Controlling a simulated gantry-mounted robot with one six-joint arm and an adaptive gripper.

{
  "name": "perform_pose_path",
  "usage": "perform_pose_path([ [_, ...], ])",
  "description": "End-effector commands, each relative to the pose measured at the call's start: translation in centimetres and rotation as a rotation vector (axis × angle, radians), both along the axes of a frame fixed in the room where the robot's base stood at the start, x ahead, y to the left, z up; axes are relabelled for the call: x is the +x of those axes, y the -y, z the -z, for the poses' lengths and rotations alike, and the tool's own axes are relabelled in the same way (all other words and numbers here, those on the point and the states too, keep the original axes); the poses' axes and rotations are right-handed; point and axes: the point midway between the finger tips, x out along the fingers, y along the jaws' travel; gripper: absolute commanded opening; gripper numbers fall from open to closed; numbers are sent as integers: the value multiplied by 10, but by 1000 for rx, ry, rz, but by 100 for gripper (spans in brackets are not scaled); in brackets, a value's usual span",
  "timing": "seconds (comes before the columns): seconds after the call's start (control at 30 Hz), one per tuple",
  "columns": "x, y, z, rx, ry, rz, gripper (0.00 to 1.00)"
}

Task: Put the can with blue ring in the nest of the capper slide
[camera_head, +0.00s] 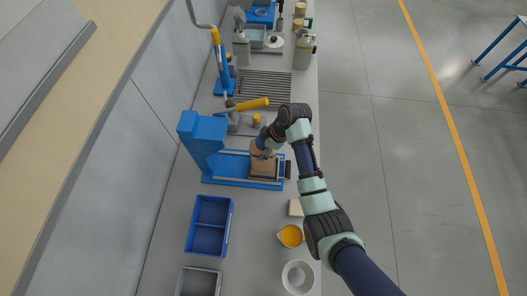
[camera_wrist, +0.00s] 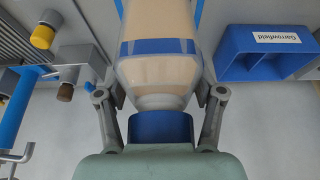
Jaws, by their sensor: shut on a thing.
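The can with the blue ring (camera_wrist: 160,72) fills the middle of the wrist view. It is tan with a blue band and a narrower neck. My gripper (camera_wrist: 160,98) is shut on it, one finger on each side of the lower neck. The arm and gripper hide much of the nest there. I cannot tell whether the can touches the slide.
A blue divided bin (camera_head: 209,225) stands near the capper; its label shows in the wrist view (camera_wrist: 277,38). A grey tray (camera_head: 199,282), a cup of orange material (camera_head: 290,236) and a white container (camera_head: 297,277) stand nearer. A yellow-handled tool (camera_head: 250,103) and a rack (camera_head: 265,83) lie beyond.

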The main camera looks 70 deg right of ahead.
Motion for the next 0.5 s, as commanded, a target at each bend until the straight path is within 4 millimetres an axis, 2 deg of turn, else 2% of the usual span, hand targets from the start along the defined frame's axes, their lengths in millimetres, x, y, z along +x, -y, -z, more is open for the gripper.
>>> perform_pose_path([
  [0.2, 0, 0, 27, 0, 1, 0, 0],
  [0.5, 0, 0, 30, -1, 1, -1, 0],
])
